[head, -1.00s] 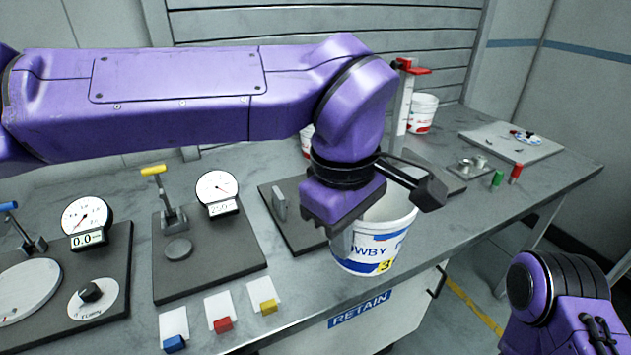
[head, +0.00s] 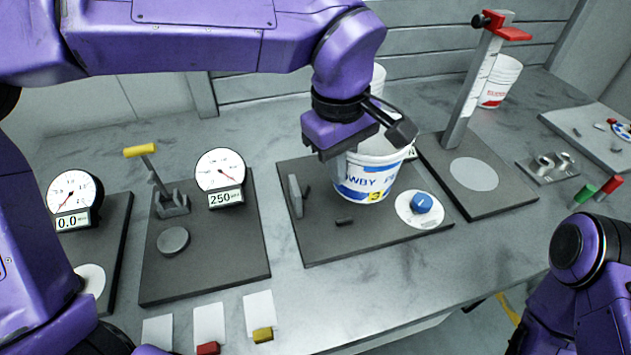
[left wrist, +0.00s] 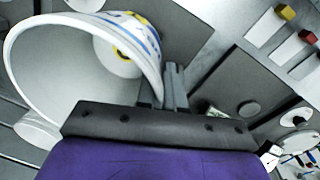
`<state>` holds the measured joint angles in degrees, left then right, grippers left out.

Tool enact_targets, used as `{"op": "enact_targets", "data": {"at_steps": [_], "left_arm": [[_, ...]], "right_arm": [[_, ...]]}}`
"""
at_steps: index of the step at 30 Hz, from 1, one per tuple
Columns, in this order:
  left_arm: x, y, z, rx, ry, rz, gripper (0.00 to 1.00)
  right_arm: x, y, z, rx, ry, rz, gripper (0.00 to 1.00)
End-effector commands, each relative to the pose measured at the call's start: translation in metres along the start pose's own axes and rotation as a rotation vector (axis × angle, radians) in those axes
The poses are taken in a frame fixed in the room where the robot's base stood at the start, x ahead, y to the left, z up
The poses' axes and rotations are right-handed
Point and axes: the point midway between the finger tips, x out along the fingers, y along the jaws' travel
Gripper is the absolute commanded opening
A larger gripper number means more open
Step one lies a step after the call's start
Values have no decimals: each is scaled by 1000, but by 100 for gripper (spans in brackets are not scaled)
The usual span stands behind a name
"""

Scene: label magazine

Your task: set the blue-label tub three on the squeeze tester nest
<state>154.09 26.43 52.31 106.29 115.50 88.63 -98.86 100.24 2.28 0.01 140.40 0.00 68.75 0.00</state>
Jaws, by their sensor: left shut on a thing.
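The white tub with a blue label and a yellow 3 (head: 362,182) is in my left gripper, upright in the head view. My left gripper (head: 345,150) is shut on its rim at the near left side. The tub's open mouth and wall fill the upper left of the left wrist view (left wrist: 45,75). It hangs over the dark plate with an upright grey jaw and a blue knob (head: 320,245), which looks like the squeeze tester. I cannot tell whether its base touches anything; the nest is not clearly visible behind it. My right gripper is out of the head view.
A plate with a yellow lever and 250 gauge (head: 205,265) stands left. A tall post with a red clamp (head: 478,80) stands right, with a red-label tub (head: 500,82) behind. Another tub (head: 377,80) is partly hidden behind my left wrist. Coloured blocks on cards line the front edge.

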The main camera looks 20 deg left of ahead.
Motion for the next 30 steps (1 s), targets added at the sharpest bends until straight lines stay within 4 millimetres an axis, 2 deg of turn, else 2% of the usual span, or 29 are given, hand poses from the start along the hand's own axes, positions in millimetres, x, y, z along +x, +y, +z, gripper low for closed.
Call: {"op": "enact_targets", "data": {"at_steps": [1,3,6,13,15,18,29,30], "left_arm": [[2,-4,-13,-3,-2,0,0],[21,-9,-26,-1,-1,-2,0],[39,-14,-41,-2,-1,-1,0],[64,-22,-62,-2,0,0,0],[80,-23,-60,1,0,-3,0],[92,-24,-60,0,1,0,0],[96,-24,-59,0,-1,1,0],[96,-24,-59,0,-1,1,13]], "right_arm": [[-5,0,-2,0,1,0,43],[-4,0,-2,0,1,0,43],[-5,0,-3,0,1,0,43],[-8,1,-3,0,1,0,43],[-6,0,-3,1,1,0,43],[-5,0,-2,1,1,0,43],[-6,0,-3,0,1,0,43],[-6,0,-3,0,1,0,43]]}}
